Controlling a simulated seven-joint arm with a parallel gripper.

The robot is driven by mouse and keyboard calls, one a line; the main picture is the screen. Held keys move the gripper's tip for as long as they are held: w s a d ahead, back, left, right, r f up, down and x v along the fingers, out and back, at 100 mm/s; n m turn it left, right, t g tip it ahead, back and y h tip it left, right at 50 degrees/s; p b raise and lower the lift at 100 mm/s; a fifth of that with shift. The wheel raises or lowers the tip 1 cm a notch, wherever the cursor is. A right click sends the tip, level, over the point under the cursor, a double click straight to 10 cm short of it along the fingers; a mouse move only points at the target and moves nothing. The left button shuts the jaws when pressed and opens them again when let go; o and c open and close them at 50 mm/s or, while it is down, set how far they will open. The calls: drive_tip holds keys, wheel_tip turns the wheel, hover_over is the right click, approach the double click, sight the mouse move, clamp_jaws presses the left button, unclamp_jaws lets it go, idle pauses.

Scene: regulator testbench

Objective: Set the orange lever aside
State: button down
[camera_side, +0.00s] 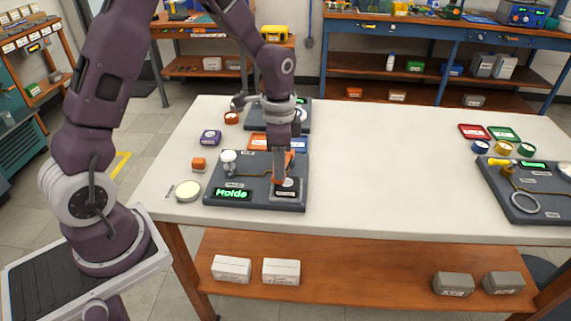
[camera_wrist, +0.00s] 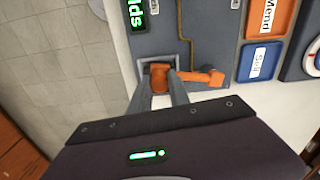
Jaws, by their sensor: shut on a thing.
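The orange lever shows in the side view (camera_side: 290,160) and in the wrist view (camera_wrist: 208,77), where its arm points right from a rounded orange hub. My gripper (camera_wrist: 160,80) is shut on the hub, one finger on each side. In the side view my gripper (camera_side: 286,182) reaches down to the front right of a dark grey test board (camera_side: 222,174). The lever is at a grey square fitting on that board; I cannot tell whether it is seated or lifted. The board's green display (camera_side: 232,194) reads "Holds".
Behind the board lie an orange-framed "Mend" tray (camera_wrist: 268,17) and a blue-framed "Sell" tray (camera_wrist: 262,60). A white knob (camera_side: 228,156) stands on the board. Left of it are an orange block (camera_side: 199,163) and a pale disc (camera_side: 188,191). The table's middle (camera_side: 390,170) is clear.

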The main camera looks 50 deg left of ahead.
drive_tip(key=a+m, duration=0.1)
drive_tip(key=m, duration=0.1)
drive_tip(key=s+a+m, duration=0.1)
drive_tip(key=a+m, duration=0.1)
drive_tip(key=shift+s+a+m, duration=0.15)
drive_tip(key=shift+a+m, duration=0.05)
drive_tip(key=shift+m, duration=0.1)
drive_tip(key=a+m, duration=0.3)
drive_tip(key=shift+s+m, duration=0.1)
drive_tip(key=shift+m, duration=0.3)
drive_tip(key=a+m, duration=0.1)
drive_tip(key=m, duration=0.1)
drive_tip(key=w+a+m, duration=0.1)
drive_tip(key=a+m, duration=0.1)
drive_tip(key=shift+a, duration=0.1)
drive_tip(key=shift+w+a+m, duration=0.4)
drive_tip(key=shift+a+m, duration=0.15)
drive_tip(key=shift+m, duration=0.3)
drive_tip(key=shift+w+a+m, duration=0.35)
drive_tip(key=shift+a+m, duration=0.15)
drive_tip(key=shift+m, duration=0.35)
drive_tip(key=c, duration=1.2)
unclamp_jaws()
drive_tip(key=shift+c, duration=0.2)
wheel_tip(320, 180, up, 7)
